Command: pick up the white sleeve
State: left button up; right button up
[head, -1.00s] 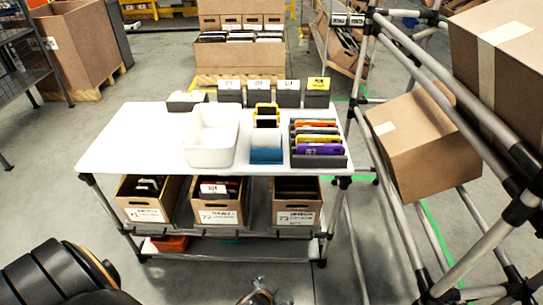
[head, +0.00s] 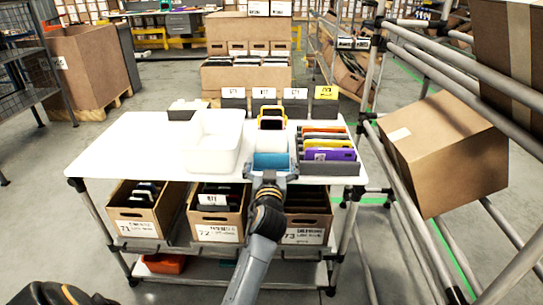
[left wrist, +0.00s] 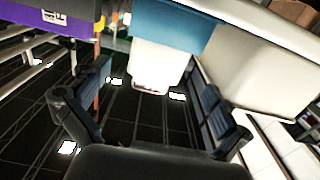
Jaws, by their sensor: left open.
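The white sleeve (head: 272,141) stands on the white table, between the white bin and the coloured sleeves. A blue sleeve (head: 271,161) in front of it hides its lower part. The left wrist view shows the white sleeve (left wrist: 158,62) and the blue sleeve (left wrist: 170,24) ahead of the fingers. My left gripper (head: 269,177) is at the table's front edge, just in front of the blue sleeve. Its two fingers (left wrist: 150,108) are spread apart with nothing between them. My right gripper is not in view.
A white bin (head: 214,144) stands left of the sleeves. A rack of coloured sleeves (head: 328,168) is close on the right. Cartons (head: 134,227) sit on the shelf below. A tilted carton (head: 445,150) rests on a pipe rack at right. The table's left part (head: 125,150) is clear.

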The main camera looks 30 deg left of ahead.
aim_at(271, 145)
pick_arm(q)
jog(key=x, duration=0.4)
jog(key=shift+w+a, duration=0.2)
jog(key=shift+w, duration=0.15)
jog(key=shift+r+b+x, duration=0.2)
jog(key=shift+b+x, duration=0.25)
jog(key=shift+x, duration=2.2)
jog(key=c, duration=0.9)
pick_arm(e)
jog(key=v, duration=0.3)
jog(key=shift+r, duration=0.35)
